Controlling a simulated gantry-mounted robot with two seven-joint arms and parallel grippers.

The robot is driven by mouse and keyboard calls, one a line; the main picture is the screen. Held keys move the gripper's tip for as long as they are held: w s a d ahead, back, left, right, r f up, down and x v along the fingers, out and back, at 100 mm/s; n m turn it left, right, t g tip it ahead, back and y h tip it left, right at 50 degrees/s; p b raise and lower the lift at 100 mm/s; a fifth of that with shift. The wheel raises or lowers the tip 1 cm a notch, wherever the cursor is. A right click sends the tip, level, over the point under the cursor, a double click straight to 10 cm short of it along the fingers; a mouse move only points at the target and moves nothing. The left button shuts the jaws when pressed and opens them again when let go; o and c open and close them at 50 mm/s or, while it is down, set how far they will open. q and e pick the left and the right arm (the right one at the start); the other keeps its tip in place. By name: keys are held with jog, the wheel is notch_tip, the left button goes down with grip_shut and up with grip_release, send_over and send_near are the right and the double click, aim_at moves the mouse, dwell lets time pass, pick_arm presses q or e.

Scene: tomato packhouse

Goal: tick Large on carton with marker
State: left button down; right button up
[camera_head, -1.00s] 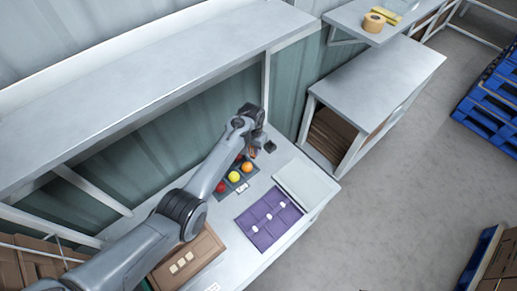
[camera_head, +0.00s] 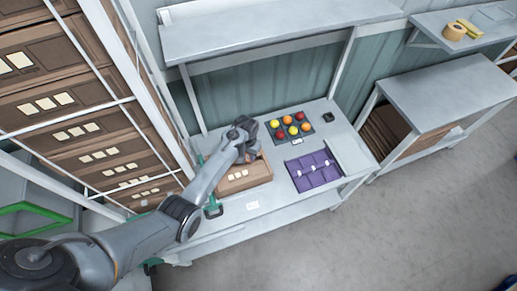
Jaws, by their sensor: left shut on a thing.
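The brown carton (camera_head: 262,174) lies on the grey bench, with a row of pale label squares (camera_head: 238,174) on its top. The words on the squares are too small to read. My left arm comes in from the left, and my left gripper (camera_head: 250,156) is over the back part of the carton, hiding some of it. The gripper is shut on a thin thing, which I take to be the marker; it is mostly hidden by the gripper. I cannot tell whether its tip touches the carton. My right gripper is not in view.
A dark tray (camera_head: 308,139) of red, yellow and orange tomatoes is behind right of the carton. A purple insert (camera_head: 318,179) lies to the right. A small black block (camera_head: 328,117) stands at the back. A green-handled tool (camera_head: 213,208) and white card (camera_head: 252,205) lie in front. Stacked cartons (camera_head: 60,105) fill a left rack.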

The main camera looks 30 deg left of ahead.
pick_arm(q)
jog(key=s+a, duration=0.1)
jog(key=s, duration=0.1)
jog(key=b, duration=0.5)
send_over(245, 174)
notch_tip(245, 174, down, 7)
jog(key=shift+a+r, duration=0.1)
jog(key=shift+a, duration=0.05)
jog(key=shift+w, duration=0.1)
dwell(1.0)
jog(key=shift+f, duration=0.25)
dwell(0.5)
jog(key=shift+f, duration=0.35)
dwell(0.4)
jog(key=shift+w+a+b, duration=0.1)
jog(key=shift+w+b, duration=0.45)
jog(key=shift+b, duration=0.1)
jog(key=shift+s+p, duration=0.6)
jog(key=shift+p, duration=0.1)
dwell(0.4)
